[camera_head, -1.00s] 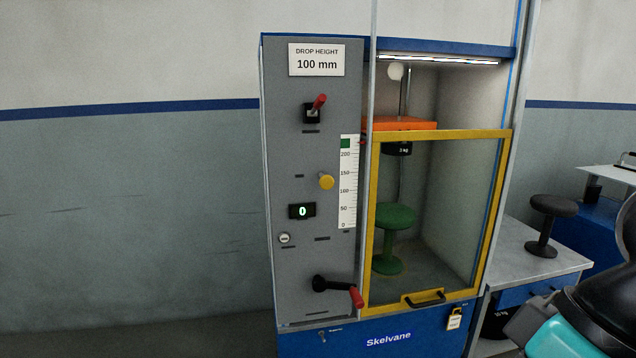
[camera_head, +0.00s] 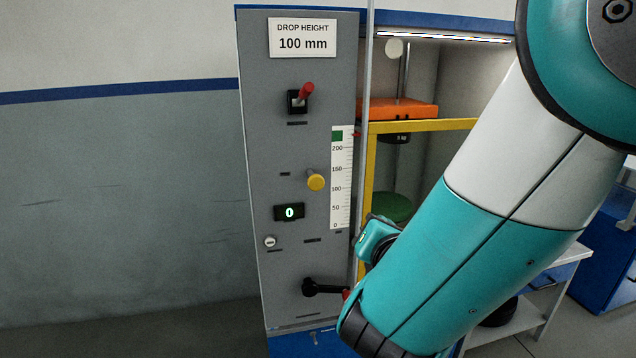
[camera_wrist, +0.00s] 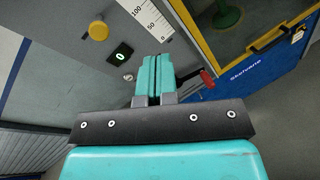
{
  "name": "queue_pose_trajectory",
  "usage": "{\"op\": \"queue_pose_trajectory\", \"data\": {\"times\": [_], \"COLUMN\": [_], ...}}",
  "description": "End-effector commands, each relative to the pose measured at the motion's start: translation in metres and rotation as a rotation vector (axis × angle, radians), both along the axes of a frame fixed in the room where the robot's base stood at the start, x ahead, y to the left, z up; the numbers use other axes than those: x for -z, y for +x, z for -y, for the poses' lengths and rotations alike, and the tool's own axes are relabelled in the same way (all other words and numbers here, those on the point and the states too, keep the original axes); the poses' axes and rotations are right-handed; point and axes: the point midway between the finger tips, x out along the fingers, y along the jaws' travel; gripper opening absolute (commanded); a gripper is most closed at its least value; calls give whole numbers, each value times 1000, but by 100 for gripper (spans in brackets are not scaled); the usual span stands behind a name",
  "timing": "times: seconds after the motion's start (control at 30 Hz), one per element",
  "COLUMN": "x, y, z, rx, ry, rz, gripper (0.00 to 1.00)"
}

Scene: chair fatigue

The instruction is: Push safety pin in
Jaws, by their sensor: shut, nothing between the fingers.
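The safety pin looks to be the yellow round knob (camera_head: 315,182) standing out on a short stem from the grey control panel (camera_head: 264,140). It also shows in the wrist view (camera_wrist: 98,31), at the upper left. My gripper (camera_wrist: 154,58) is shut and empty, its teal fingers pressed together in front of the panel, below and to the right of the knob and apart from it. In the head view my gripper is mostly hidden behind my arm.
A red-handled lever (camera_head: 303,96) sits above the knob. A counter showing 0 (camera_head: 289,212) and a black crank (camera_head: 320,287) with a red grip are below it. A yellow-framed guard (camera_head: 368,180) stands to the right. Left of the panel is bare wall.

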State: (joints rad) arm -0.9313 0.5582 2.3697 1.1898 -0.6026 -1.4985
Motion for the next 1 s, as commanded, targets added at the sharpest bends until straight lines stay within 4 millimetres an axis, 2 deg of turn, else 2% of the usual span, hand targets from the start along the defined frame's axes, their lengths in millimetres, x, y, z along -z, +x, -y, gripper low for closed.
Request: {"op": "queue_pose_trajectory", "data": {"times": [0.03,0.1,0.2,0.33,0.47,0.8,1.0], "x": [-4,-10,-15,-19,-22,-22,-19], "y": [-4,-10,-16,-10,10,80,106], "z": [-22,-44,-64,-73,-77,-96,-105], "rx": [-89,-182,-256,-281,-276,-273,-276], "ry": [-129,-276,-399,-442,-440,-436,-436], "rz": [66,150,225,253,252,252,251], "gripper": [0,0,0,0,0,0,0]}}
